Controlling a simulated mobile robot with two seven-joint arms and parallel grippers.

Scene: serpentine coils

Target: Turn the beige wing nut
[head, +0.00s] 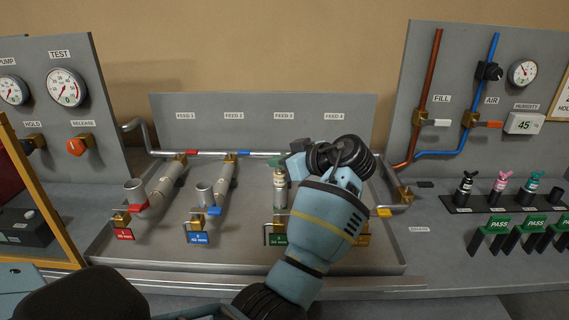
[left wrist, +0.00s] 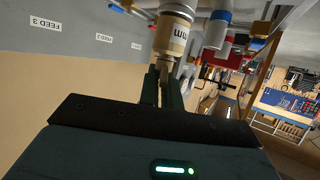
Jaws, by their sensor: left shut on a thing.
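My left gripper (head: 298,160) reaches over the third feed station in the head view; its fingertips are hard to make out there. In the left wrist view, my left gripper (left wrist: 164,82) has its two dark fingers close together on a small beige piece, the wing nut (left wrist: 163,67), at the end of a cylinder (left wrist: 173,34) with a cream label. Most of the wing nut is hidden between the fingers. My right gripper is not in view.
A yellow handle (head: 384,213) is to the right. Gauge panels rise on both sides. My arm hides much of feed 4.

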